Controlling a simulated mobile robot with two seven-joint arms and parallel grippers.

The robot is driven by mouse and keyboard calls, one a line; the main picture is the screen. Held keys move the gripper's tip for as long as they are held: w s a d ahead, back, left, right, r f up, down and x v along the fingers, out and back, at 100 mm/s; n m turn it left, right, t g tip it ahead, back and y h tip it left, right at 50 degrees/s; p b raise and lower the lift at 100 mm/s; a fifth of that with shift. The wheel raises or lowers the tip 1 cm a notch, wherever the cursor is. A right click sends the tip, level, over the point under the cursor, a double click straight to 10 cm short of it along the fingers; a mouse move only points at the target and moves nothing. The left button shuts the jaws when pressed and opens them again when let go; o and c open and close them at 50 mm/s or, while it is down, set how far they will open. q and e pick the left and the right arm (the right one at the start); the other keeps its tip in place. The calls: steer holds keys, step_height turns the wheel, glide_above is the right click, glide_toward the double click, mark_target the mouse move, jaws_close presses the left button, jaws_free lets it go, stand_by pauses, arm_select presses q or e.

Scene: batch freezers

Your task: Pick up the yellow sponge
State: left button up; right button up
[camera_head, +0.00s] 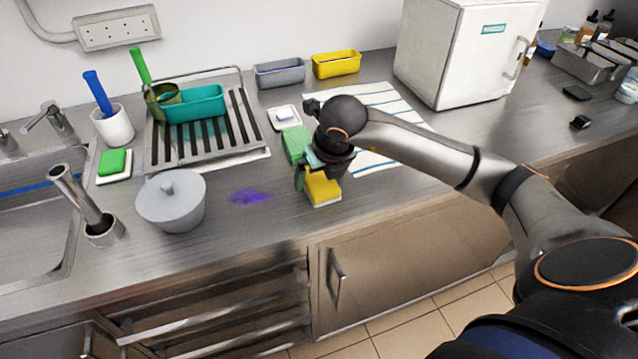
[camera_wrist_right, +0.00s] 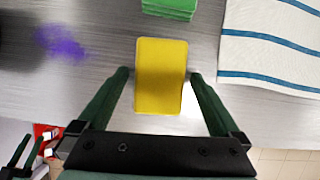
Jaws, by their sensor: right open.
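The yellow sponge (camera_head: 323,188) lies on the steel counter close to its front edge, with a pale underside showing in the head view. In the right wrist view the yellow sponge (camera_wrist_right: 161,76) lies between the two dark green fingers. My right gripper (camera_wrist_right: 160,88) is open around it, with a gap on each side, and no contact shows. In the head view my right gripper (camera_head: 309,180) is right over the sponge and hides part of it.
A green sponge (camera_head: 296,144) lies just behind the yellow one; it also shows in the wrist view (camera_wrist_right: 168,8). A striped cloth (camera_head: 368,101) lies at the back right. A purple stain (camera_head: 248,197) and grey lidded pot (camera_head: 172,203) are left. The dish rack (camera_head: 205,150) stands behind.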

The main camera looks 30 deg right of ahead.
steer(key=shift+f, duration=0.1)
stand_by(0.4)
steer(key=c, duration=1.2)
